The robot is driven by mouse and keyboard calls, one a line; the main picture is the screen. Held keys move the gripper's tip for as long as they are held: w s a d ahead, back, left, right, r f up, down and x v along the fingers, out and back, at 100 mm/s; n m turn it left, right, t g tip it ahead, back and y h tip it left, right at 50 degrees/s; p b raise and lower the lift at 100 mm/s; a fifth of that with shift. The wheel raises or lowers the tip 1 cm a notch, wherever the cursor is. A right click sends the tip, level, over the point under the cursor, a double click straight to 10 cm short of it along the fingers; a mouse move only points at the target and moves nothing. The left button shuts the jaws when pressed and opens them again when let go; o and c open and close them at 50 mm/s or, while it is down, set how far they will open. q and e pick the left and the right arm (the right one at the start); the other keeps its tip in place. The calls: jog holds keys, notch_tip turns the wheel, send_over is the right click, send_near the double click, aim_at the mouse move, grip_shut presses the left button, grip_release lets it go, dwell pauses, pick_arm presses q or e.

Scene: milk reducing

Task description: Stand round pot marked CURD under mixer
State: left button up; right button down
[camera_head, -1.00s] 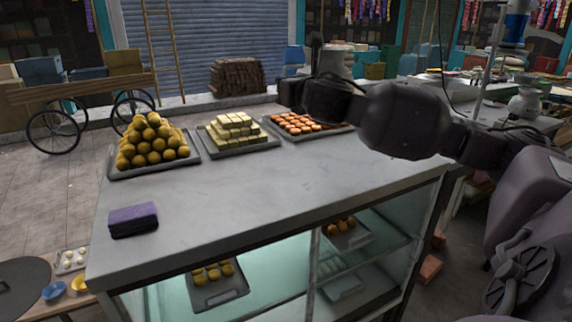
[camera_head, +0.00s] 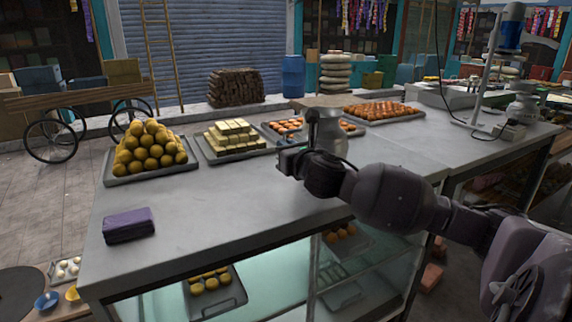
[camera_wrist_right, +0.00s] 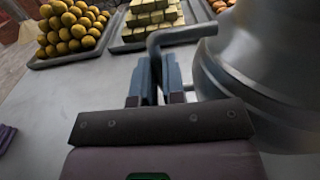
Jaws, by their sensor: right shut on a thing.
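My right gripper (camera_wrist_right: 160,85) is shut on the bent handle of a round grey metal pot (camera_wrist_right: 270,60). In the head view the pot (camera_head: 328,138) is over the counter's middle, partly hidden by my right arm. It looks upright; I cannot tell whether it touches the counter. No CURD lettering is readable. The mixer, with a blue motor (camera_head: 512,32) on a metal stand (camera_head: 490,65), is at the far right, well apart from the held pot. Another grey pot (camera_head: 522,108) stands near the mixer. My left gripper is not in view.
Trays of round yellow sweets (camera_head: 150,150), pale blocks (camera_head: 232,138) and orange pieces (camera_head: 382,112) line the back of the counter (camera_head: 225,205). A purple block (camera_head: 128,225) lies at front left. Bare counter lies between the pot and the mixer.

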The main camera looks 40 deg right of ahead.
jog(key=shift+f+b, duration=0.35)
jog(key=shift+f, duration=1.6)
jog(key=c, duration=1.6)
grip_release()
jog(key=shift+f, duration=0.15)
jog(key=shift+c, duration=0.2)
jog(key=o, duration=0.4)
jog(key=shift+o, duration=0.2)
jog(key=shift+s, duration=0.1)
